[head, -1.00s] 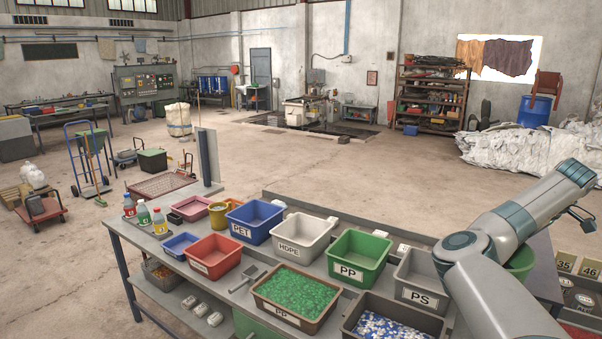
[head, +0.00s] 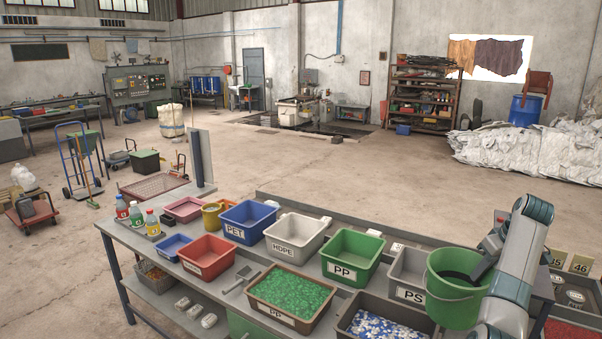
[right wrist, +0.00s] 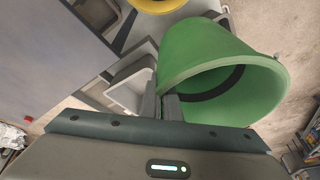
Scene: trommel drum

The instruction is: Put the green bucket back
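The green bucket (head: 452,303) is at the right end of the table in the head view, upright or nearly so, in front of part of the grey PS bin. It looks raised, but its base is partly hidden. My right gripper (head: 482,270) reaches it from the right and is at its rim. In the right wrist view the bucket (right wrist: 215,75) lies tilted across the picture, and my right gripper's fingers (right wrist: 161,106) are closed on its rim wall. My left gripper is in neither view.
The grey PS bin (head: 408,294), green PP bin (head: 352,273) and white HDPE bin (head: 297,250) stand left of the bucket. A tray of blue and white flakes (head: 345,316) is in front. Number plates 45 and 46 (head: 580,263) stand at the right.

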